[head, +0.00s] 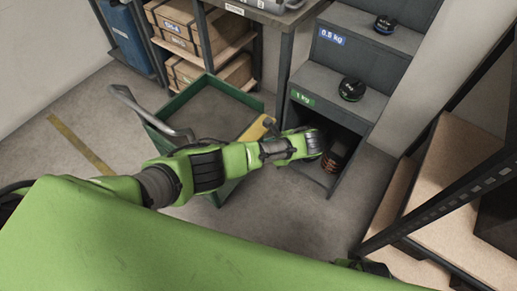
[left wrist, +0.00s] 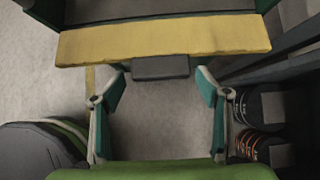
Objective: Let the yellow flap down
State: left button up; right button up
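The yellow flap (left wrist: 165,38) spans the near end of a green cart (left wrist: 45,10) in the left wrist view, with a dark tab (left wrist: 160,68) at the middle of its edge. In the head view only part of the flap (head: 257,127) shows behind my left arm. My left gripper (left wrist: 161,76) is open, its fingertips on either side of the tab with a gap at each side. I cannot tell whether they are level with it. The head view hides these fingers behind my wrist.
The cart (head: 160,125) has a grey push handle (head: 150,115). A grey stepped shelf (head: 335,105) with black weights stands close to my left wrist; striped weights (left wrist: 262,145) lie right of the fingers.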

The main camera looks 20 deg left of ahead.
pick_arm(q)
jog(key=shift+w+a+r, duration=0.15)
jog(key=shift+a+r, duration=0.05)
jog(key=v, duration=1.2)
jog(key=shift+f, duration=0.1)
